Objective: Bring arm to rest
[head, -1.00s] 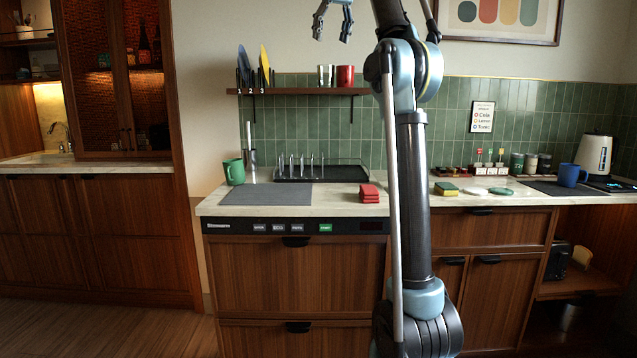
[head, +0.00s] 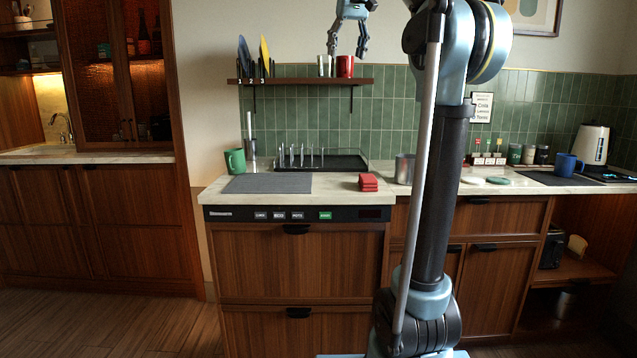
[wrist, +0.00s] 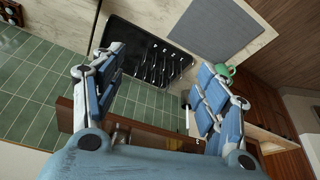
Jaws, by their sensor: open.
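My gripper (head: 347,50) hangs at the top middle of the head view, in front of the wall shelf, fingers pointing down. It is open with nothing between its fingers. In the wrist view my gripper's two blue fingers (wrist: 153,95) are spread apart, with the shelf and the counter beyond them. My arm rises through the right middle of the head view and hides part of the counter and tiled wall.
The wall shelf (head: 300,80) carries plates and cups, including a red cup (head: 345,66).

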